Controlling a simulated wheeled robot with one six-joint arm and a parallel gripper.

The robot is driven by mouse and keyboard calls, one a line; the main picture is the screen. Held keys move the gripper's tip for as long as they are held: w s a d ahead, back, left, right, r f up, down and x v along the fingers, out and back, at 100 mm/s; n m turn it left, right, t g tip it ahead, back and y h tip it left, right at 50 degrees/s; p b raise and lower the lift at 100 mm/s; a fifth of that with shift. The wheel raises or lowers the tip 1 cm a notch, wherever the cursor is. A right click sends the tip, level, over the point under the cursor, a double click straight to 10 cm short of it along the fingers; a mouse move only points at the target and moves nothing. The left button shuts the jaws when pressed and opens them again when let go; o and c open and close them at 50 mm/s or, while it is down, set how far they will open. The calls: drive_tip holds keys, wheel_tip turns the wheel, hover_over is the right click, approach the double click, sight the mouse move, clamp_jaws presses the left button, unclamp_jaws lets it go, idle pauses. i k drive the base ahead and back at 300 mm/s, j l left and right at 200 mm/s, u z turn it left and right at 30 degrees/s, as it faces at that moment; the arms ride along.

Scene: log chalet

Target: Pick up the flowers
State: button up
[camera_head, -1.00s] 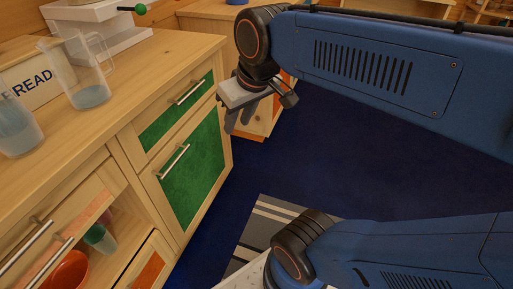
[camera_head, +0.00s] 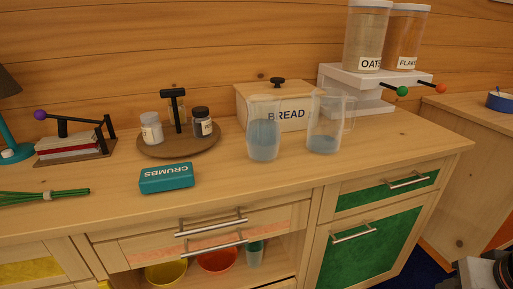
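Part of my gripper (camera_head: 474,276) shows at the bottom right corner, in front of the green-fronted cabinet. Its fingers are cut off by the frame edge, so I cannot tell whether it is open or shut.
Bowls (camera_head: 217,260) sit in the open shelf below. The counter's front middle is clear.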

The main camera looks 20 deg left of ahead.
sight(20, 197)
drive_tip(key=u, duration=2.35)
